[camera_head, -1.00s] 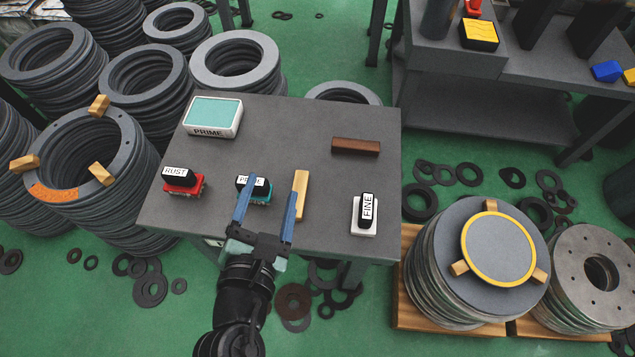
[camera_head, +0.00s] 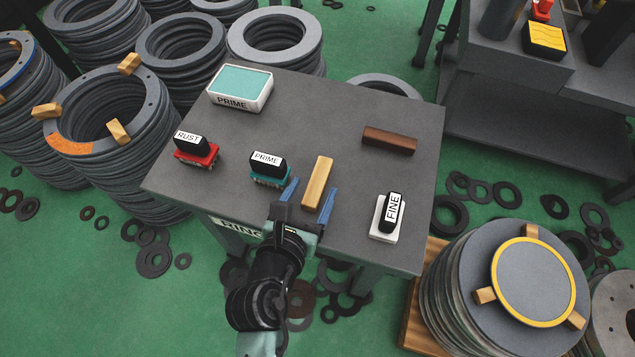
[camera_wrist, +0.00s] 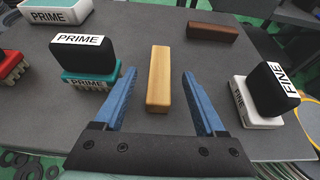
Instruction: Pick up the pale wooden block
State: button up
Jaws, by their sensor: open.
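The pale wooden block (camera_head: 318,183) lies on the grey table (camera_head: 330,110), near its front edge, with its long side running away from me. In the wrist view the block (camera_wrist: 159,80) lies between and slightly ahead of the two blue fingers. My gripper (camera_head: 309,194) is open, with one finger on each side of the block's near end. In the wrist view my gripper (camera_wrist: 158,90) shows a gap on both sides of the block. I cannot tell how high the fingertips are above the tabletop.
The teal PRIME stamp (camera_head: 268,167) stands close left of the fingers, with the red RUST stamp (camera_head: 195,150) farther left. The FINE stamp (camera_head: 388,215) stands to the right. A dark brown block (camera_head: 389,141) and the PRIME pad (camera_head: 240,88) lie farther back.

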aim_at(317, 181)
jog(key=b+x, duration=0.1)
jog(key=x, duration=0.3)
jog(key=shift+w+f+b, duration=0.1)
jog(key=shift+b, duration=0.25)
grip_shut()
